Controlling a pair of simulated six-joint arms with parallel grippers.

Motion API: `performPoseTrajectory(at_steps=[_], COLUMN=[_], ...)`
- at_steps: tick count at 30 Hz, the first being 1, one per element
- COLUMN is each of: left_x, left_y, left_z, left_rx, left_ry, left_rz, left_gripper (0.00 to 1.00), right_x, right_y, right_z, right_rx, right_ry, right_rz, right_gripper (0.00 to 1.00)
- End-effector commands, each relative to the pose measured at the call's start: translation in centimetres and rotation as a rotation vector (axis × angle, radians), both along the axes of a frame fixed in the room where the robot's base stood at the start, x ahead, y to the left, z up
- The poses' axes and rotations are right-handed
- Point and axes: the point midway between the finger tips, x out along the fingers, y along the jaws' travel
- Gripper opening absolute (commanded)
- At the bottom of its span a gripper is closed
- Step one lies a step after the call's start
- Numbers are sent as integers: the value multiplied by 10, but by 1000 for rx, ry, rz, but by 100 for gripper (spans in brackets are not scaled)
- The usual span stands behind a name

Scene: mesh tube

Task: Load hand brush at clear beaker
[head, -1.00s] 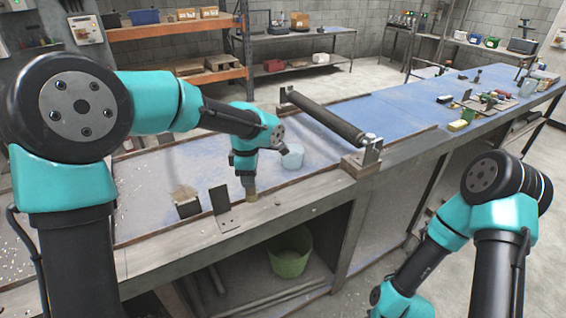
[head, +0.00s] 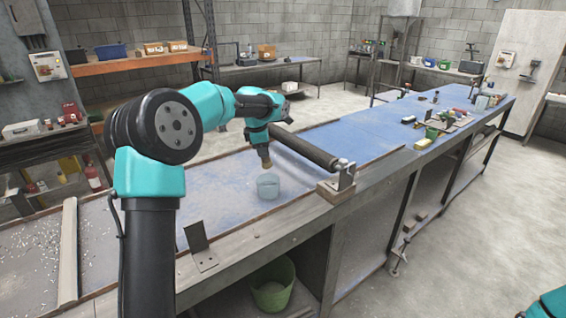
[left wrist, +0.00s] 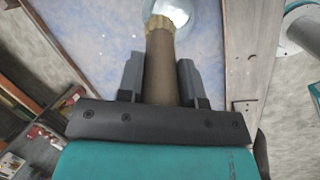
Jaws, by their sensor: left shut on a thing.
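The clear beaker (head: 268,187) stands on the blue bench top in front of the roller. My left gripper (head: 263,148) is shut on the hand brush (head: 266,162), a brown handle with a pale bristle end pointing down. The brush is above the beaker. In the left wrist view the brush handle (left wrist: 160,65) lies between the two dark fingers (left wrist: 160,82), and its bristle end overlaps the rim of the beaker (left wrist: 176,10). I cannot tell whether the bristles are inside the rim. My right gripper is out of view.
A dark roller (head: 303,148) on brackets lies across the bench behind and right of the beaker. A metal angle plate (head: 199,246) stands at the front edge. A green bucket (head: 273,286) is below. The blue surface left of the beaker is clear.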

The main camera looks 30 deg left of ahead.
Motion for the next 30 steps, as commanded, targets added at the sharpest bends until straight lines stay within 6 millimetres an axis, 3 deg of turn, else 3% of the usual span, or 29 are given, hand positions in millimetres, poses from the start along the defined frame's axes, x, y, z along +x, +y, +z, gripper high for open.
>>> performPoseTrajectory(at_steps=[3,17,30], left_x=[1,1,1], left_y=[10,9,9], left_z=[3,1,-28], left_rx=[2,2,1], left_ry=[-10,-10,-8], left_rz=[15,14,14], left_gripper=[10,10,10], right_x=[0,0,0], right_y=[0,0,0], right_z=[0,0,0], right_rx=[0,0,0], right_ry=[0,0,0], right_rz=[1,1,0], right_gripper=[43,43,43])
